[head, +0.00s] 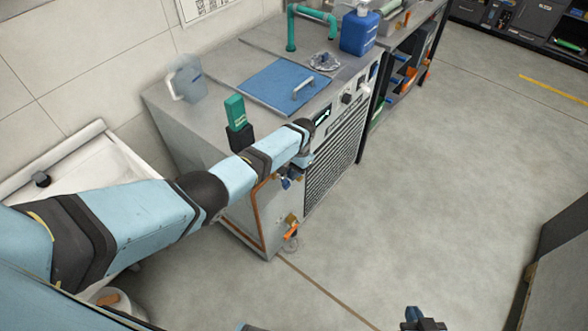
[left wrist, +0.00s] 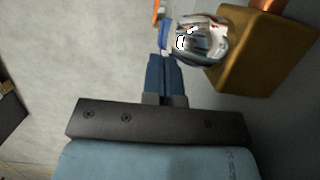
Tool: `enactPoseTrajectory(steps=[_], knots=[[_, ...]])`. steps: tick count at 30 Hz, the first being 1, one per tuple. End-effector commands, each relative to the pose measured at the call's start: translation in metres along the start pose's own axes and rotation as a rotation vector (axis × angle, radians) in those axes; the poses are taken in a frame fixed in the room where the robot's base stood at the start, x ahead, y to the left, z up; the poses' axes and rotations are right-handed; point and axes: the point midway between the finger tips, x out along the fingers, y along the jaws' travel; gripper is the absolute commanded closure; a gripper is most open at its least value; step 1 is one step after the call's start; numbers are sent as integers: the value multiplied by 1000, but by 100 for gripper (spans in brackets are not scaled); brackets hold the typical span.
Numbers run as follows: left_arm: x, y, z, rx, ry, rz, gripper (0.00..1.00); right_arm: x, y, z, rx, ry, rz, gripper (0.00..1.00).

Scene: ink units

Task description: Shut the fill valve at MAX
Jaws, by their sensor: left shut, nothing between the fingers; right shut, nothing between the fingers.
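A brass valve body (left wrist: 262,55) with a shiny chrome stem end (left wrist: 201,40) fills the upper right of the left wrist view. A blue piece (left wrist: 164,34), perhaps the valve's lever, shows beside the chrome end. My left gripper (left wrist: 165,60) is shut and empty, its tips close to this blue piece; I cannot tell if they touch. In the head view my left gripper (head: 287,181) is at the bath unit's (head: 190,125) front corner, partly hidden by my arm. The panel display (head: 322,116) is lit but unreadable. My right gripper (head: 422,319) is shut and empty, low in the picture.
A lower brass valve with an orange handle (head: 291,233) sits below, near the floor. A copper pipe (head: 256,213) runs along the unit's side. A blue lid (head: 284,85) and a blue canister (head: 358,33) are on top.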

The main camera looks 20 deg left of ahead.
Motion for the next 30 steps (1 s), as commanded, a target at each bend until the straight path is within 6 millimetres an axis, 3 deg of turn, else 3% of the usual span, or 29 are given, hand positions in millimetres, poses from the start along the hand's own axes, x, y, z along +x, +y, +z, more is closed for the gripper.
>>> enactPoseTrajectory(steps=[12, 30], knots=[[4, 0, 2, 0, 1, 0, 100, -2, 0, -3, 0, 3, 0, 100], [-11, 0, 6, 0, 1, 0, 100, -10, 0, -16, 0, 1, 0, 100]])
